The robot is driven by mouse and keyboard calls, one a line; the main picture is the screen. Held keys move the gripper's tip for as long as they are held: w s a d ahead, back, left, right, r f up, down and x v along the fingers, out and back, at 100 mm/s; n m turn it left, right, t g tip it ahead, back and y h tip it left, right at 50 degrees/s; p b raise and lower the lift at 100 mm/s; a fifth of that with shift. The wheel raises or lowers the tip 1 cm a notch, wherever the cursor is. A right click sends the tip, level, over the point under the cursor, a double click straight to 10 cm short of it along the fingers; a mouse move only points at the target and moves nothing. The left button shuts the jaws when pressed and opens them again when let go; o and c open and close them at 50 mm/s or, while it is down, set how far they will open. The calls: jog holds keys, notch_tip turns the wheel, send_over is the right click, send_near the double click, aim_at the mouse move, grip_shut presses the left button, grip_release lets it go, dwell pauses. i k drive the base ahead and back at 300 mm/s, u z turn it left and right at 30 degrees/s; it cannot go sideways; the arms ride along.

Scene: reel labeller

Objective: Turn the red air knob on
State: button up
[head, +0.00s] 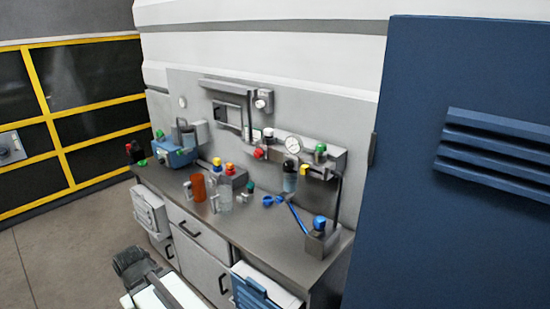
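A small red knob (258,153) sits at the left end of a grey pipe unit on the back panel, above the grey bench. A round white gauge (293,145) is to its right on the same unit. The knob is small here, so its turned position cannot be read. My arm shows at the bottom left, and its dark end, which seems to be my gripper (130,262), is in front of the bench and well apart from the knob. Its fingers cannot be made out.
A blue cabinet (420,130) stands at the right. Floor is clear at left.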

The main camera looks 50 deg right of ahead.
aim_at(258, 154)
jog(key=u, duration=0.15)
jog(key=i, duration=0.95)
jog(key=z, duration=0.05)
